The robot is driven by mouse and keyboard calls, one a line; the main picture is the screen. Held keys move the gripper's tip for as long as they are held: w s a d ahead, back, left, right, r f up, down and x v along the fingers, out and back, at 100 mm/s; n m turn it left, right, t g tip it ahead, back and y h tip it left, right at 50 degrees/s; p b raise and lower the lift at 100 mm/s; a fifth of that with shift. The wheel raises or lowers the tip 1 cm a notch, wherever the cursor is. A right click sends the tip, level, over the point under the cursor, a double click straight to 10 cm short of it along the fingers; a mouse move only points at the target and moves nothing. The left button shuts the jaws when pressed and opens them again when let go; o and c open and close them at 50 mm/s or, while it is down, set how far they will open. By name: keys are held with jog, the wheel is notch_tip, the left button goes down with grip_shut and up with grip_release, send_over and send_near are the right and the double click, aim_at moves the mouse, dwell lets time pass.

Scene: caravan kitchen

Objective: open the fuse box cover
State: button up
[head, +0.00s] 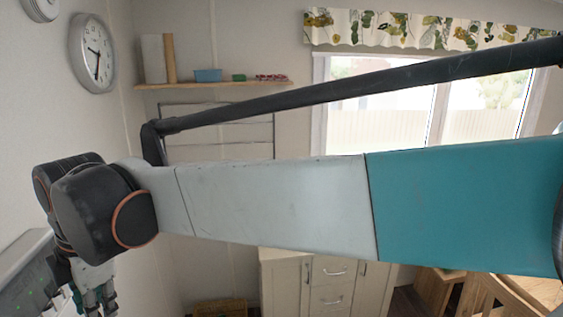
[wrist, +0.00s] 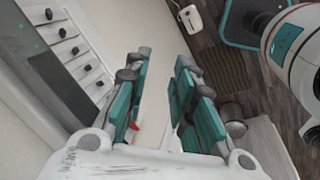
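The fuse box (head: 24,272) is on the left wall in the head view, at the lower left, with small green lights on its dark face. In the wrist view the fuse box (wrist: 50,62) is at the upper left, with a row of black switches on white plates beside a dark panel. I cannot tell which part is the cover or how far it is open. My gripper (wrist: 163,62) is open, with nothing between its teal-padded fingers. It is beside the fuse box, to its right in both views, and appears apart from it. In the head view my gripper (head: 92,300) is partly cut off by the lower edge.
A clock (head: 92,53) hangs on the left wall above my arm. A shelf (head: 215,85) with small items is on the back wall. Cabinets (head: 325,285) stand below. In the wrist view a small white object (wrist: 190,18) is on the wooden floor (wrist: 220,65).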

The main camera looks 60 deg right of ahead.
jog(key=s+f+m+t+b, duration=0.2)
jog(key=f+m+b, duration=0.6)
jog(key=f, duration=0.6)
jog(key=s+a+f+m+t+b, duration=0.1)
jog(key=s+f+m+t+b, duration=0.1)
jog(key=s+f+m+b, duration=0.3)
notch_tip(320, 180, down, 9)
jog(key=m+b, duration=0.3)
jog(key=b, duration=0.4)
jog(key=shift+s+r, duration=0.15)
jog(key=shift+s, duration=0.15)
jog(key=shift+f+m+b, duration=0.25)
jog(key=shift+m+b, duration=0.05)
grip_shut()
notch_tip(320, 180, up, 50)
jog(key=m+g+h+p, duration=0.1)
jog(key=m+g+p, duration=0.85)
jog(key=p, duration=2.25)
send_over(35, 290)
jog(key=d, duration=0.3)
jog(key=m+t, duration=0.1)
jog(key=f+p, duration=0.1)
jog(key=f, duration=0.3)
jog(key=s+d+f, duration=0.1)
jog(key=f, duration=0.4)
jog(key=f+p, duration=0.1)
jog(key=f, duration=0.4)
jog(key=shift+s+d+p, duration=0.2)
jog(key=shift+p, duration=0.15)
